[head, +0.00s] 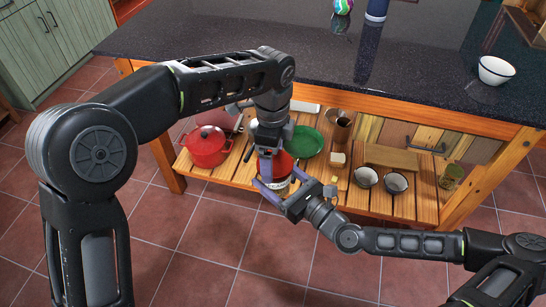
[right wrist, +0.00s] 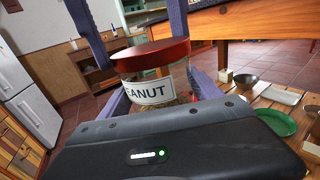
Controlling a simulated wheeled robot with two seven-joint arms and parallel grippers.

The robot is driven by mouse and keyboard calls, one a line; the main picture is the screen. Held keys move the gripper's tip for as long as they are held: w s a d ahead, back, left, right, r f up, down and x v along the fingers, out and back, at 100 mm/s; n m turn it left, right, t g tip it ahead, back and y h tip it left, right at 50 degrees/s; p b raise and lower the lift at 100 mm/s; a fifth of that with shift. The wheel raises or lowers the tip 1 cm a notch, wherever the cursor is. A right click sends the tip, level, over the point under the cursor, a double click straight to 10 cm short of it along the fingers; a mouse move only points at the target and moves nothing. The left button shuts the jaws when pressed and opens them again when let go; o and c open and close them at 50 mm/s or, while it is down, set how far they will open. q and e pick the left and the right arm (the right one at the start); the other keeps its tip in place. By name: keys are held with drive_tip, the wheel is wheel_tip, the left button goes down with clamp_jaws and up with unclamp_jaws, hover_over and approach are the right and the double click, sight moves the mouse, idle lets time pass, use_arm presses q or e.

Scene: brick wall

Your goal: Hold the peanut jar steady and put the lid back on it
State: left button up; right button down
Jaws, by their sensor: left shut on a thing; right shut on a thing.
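The peanut jar (head: 274,185) is clear with a white label and is upright in front of the low wooden shelf. In the right wrist view the jar (right wrist: 156,88) has its red lid (right wrist: 150,55) on top. The lid looks level, with no clear gap; I cannot tell whether it is fully seated. My left gripper (head: 274,163) comes down from above, its purple fingers shut on the lid (head: 284,164). My right gripper (head: 282,190) comes from the lower right, its fingers shut on the jar's body. The fingers hide parts of both sides.
The slatted shelf (head: 325,188) holds a red pot (head: 207,147), a green plate (head: 304,142) and two small bowls (head: 366,177). The dark countertop (head: 250,40) overhangs behind my left wrist. The tiled floor in front is clear.

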use_arm(q)
drive_tip(key=m, duration=0.5)
drive_tip(key=shift+w+m, duration=0.15)
drive_tip(key=shift+m, duration=0.15)
drive_tip(key=m, duration=0.2)
drive_tip(key=shift+d+m, duration=0.1)
drive_tip(key=shift+m, duration=0.3)
drive_tip(key=m, duration=0.5)
drive_tip(key=shift+w+d, duration=0.1)
drive_tip(key=shift+d, duration=0.05)
drive_tip(key=m, duration=0.4)
drive_tip(key=shift+m, duration=0.3)
drive_tip(key=o, duration=1.2)
drive_tip(key=shift+d, duration=0.1)
wheel_tip(320, 180, up, 6)
drive_tip(key=shift+f, duration=0.25)
drive_tip(key=shift+r, duration=1)
